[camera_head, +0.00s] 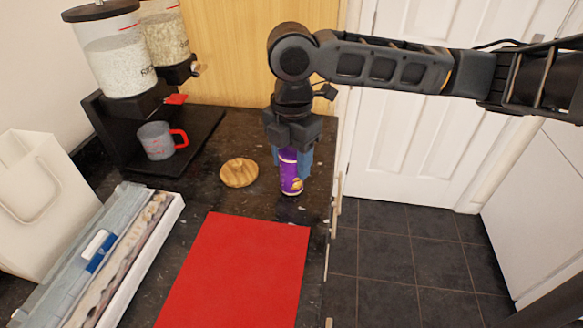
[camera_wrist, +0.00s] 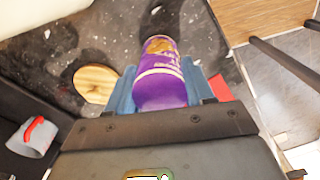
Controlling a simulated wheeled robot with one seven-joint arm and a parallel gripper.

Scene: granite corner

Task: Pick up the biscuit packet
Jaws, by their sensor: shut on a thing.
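The biscuit packet (camera_head: 290,174) is a purple upright cylinder with a gold and white print near its lower end. It stands at or just above the dark granite counter, near the counter's right edge; I cannot tell whether it touches the counter. My gripper (camera_head: 291,160) comes down from above and is shut on the packet, with blue fingers on its two sides. In the wrist view the packet (camera_wrist: 162,75) lies between the blue fingers (camera_wrist: 160,92). The gripper body hides the packet's upper end.
A round wooden piece (camera_head: 239,173) lies just left of the packet. A red mat (camera_head: 240,270) is in front. A grey mug with a red handle (camera_head: 157,141) stands on a black tray under cereal dispensers (camera_head: 115,60). A long box (camera_head: 110,260) and white bag (camera_head: 40,195) are left.

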